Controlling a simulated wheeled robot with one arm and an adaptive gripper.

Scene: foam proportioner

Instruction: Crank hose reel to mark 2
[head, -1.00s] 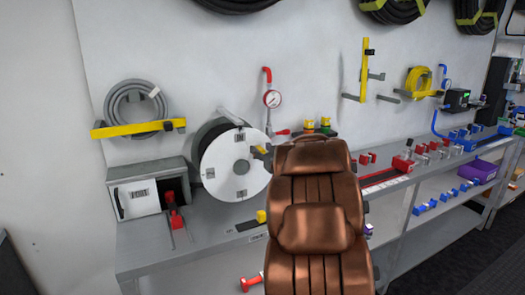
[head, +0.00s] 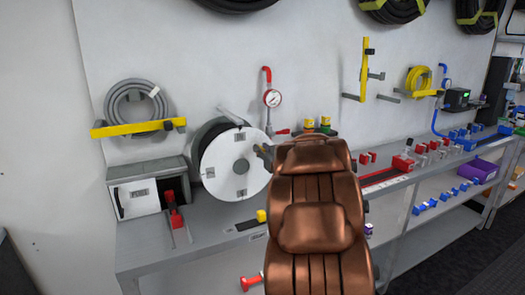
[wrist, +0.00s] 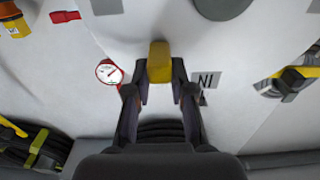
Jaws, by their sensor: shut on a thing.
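The hose reel shows in the head view as a white disc (head: 222,160) with small dark-printed tags, standing on the bench against the wall. A grey hub sits at its middle. My gripper (head: 264,154) is at the disc's right edge, partly hidden behind my copper-coloured arm. In the wrist view my gripper (wrist: 160,80) is shut on the yellow crank handle (wrist: 159,62), which sits between its two fingertips. A tag reading "N1" (wrist: 207,80) lies just right of the fingers. I cannot make out a mark 2.
A red-rimmed gauge (head: 272,98) is on the wall above the reel, close by the left finger in the wrist view. A grey box (head: 140,198) with a red part stands left of the reel. Yellow-topped fittings (head: 309,125) stand to its right.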

